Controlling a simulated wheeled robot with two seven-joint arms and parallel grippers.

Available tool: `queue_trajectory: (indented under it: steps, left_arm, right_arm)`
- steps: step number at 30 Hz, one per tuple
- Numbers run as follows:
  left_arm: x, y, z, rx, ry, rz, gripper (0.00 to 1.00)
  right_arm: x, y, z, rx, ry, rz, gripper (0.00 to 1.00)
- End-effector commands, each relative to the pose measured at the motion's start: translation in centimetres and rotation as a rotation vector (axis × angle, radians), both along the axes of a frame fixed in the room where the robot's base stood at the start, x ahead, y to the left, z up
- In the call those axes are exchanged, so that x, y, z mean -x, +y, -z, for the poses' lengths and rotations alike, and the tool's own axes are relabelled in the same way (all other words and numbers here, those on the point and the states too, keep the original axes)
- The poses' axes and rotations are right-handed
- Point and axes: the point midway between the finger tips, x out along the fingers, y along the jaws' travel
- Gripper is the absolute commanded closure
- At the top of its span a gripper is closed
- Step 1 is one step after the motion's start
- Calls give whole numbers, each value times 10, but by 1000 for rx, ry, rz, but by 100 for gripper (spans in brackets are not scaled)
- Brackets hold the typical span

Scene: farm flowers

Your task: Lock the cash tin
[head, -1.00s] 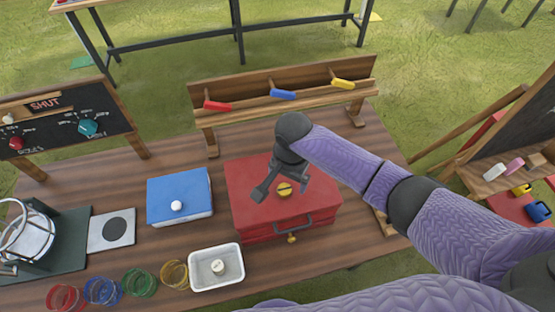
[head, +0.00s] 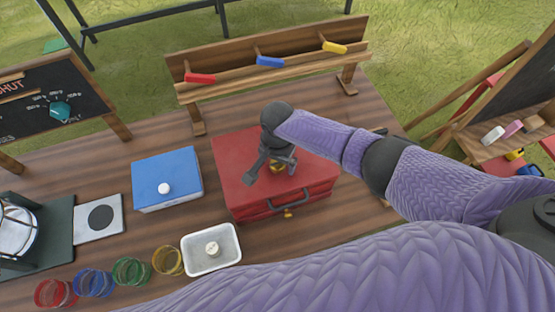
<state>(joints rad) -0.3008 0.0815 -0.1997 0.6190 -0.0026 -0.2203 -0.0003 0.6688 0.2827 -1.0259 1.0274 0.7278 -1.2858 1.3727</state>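The cash tin (head: 235,148) is a red box, its lid down, in the middle of the wooden table. A yellow round knob (head: 277,166) sits on its lid. A dark handle and a small yellow fitting (head: 288,214) show on its front face. My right gripper (head: 271,174) is over the lid, pointing down, with its fingers spread on either side of the knob. The gripper partly hides the knob, and I cannot tell whether it touches it. My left gripper is not in view.
A blue box (head: 180,170) with a white knob and a white tray (head: 225,256) stand left of the tin. Several coloured rings (head: 130,272) lie at the front left. A wooden rack (head: 220,95) with coloured pegs stands behind. A chalkboard stand (head: 495,130) is at right.

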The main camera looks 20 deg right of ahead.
Motion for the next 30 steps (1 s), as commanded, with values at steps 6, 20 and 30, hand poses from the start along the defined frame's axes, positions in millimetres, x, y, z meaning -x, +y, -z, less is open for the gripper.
queue_trajectory:
  steps: [6, 20, 30]
  left_arm:
    - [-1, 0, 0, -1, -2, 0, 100]
    - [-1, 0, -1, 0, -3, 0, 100]
    - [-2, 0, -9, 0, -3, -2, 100]
  right_arm:
    - [0, 0, 0, 0, 0, 0, 53]
    - [0, 0, -1, 1, 1, -21, 100]
    - [1, 0, -1, -1, 2, -228, 100]
